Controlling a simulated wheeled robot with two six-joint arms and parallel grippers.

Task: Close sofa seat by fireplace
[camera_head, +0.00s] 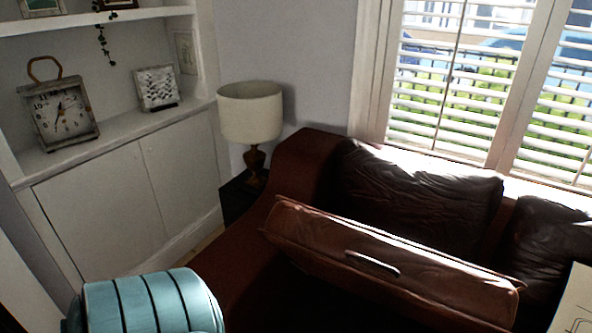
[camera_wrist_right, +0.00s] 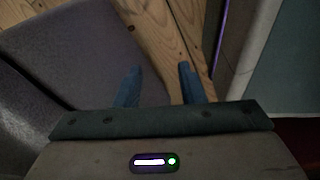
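The dark red-brown leather sofa (camera_head: 295,170) stands below the window in the head view. Its seat panel (camera_head: 390,262) is raised and tilted, with its long edge standing up in front of the back cushions. A small dark handle (camera_head: 372,263) sits on the panel's face. No fireplace shows. My right gripper (camera_wrist_right: 160,75) is in the right wrist view, with its two blue fingers apart and nothing between them. Floorboards show beyond the fingers, and the sofa seat cannot be made out there. My left gripper is not in view.
A lamp (camera_head: 250,115) stands on a dark side table (camera_head: 238,197) beside the sofa. White cabinets (camera_head: 130,195) with a clock (camera_head: 60,113) on top line the left wall. A teal banded rounded shape (camera_head: 150,303) fills the lower left. Bare floorboards (camera_wrist_right: 165,35) show below the right wrist.

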